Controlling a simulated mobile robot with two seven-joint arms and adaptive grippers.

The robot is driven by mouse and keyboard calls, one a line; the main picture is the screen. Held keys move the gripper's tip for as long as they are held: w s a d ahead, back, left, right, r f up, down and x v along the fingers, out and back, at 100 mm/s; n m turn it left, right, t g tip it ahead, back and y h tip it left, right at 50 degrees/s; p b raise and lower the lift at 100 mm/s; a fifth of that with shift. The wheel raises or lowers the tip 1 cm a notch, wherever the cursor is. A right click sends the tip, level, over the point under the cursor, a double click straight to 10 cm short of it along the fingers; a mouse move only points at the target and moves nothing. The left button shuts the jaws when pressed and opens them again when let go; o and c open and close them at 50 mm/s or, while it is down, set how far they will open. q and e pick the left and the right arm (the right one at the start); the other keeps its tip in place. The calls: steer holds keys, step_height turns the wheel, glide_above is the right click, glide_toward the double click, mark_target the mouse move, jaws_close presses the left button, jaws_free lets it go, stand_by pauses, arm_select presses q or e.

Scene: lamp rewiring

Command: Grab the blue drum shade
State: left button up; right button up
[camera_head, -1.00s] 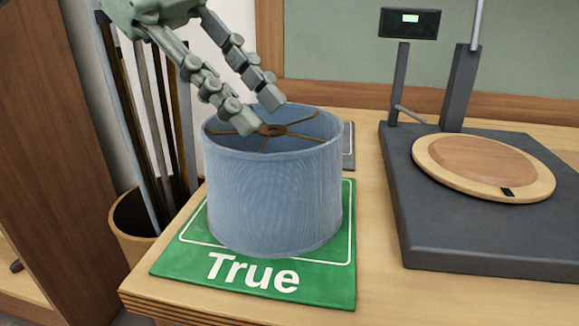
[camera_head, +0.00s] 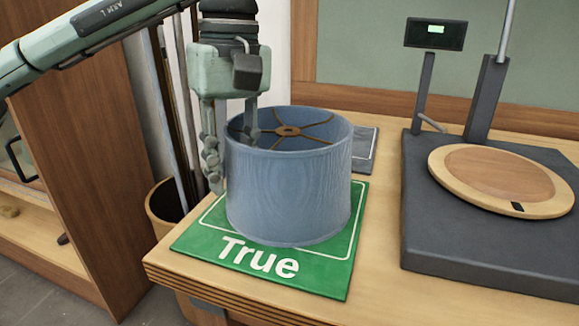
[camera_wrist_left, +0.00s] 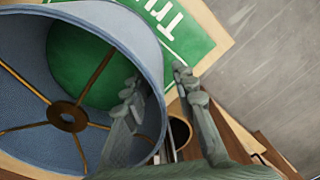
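The blue drum shade (camera_head: 290,190) stands upright on a green mat marked "True" (camera_head: 262,262), with its brown spoked ring at the open top. My left gripper (camera_head: 231,155) points down over the shade's left rim. Its fingers are apart, one outside the wall and one inside the top opening; the inner fingertip is partly hidden by the wall. In the left wrist view the shade (camera_wrist_left: 150,45) has its wall between the two fingers of the gripper (camera_wrist_left: 157,85). I see a gap at the outer finger. My right gripper is not in view.
A dark grey scale-like device (camera_head: 480,225) with a round wooden plate (camera_head: 505,180) and a display post stands on the right. A grey mat (camera_head: 366,148) lies behind the shade. A bin (camera_head: 163,203) with long rods stands off the table's left edge.

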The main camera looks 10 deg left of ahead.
arm_select(q)
steer(key=shift+s+f, duration=0.15)
steer(key=shift+f, duration=0.8)
steer(key=shift+s+f, duration=0.1)
steer(key=shift+f, duration=0.85)
jaws_close()
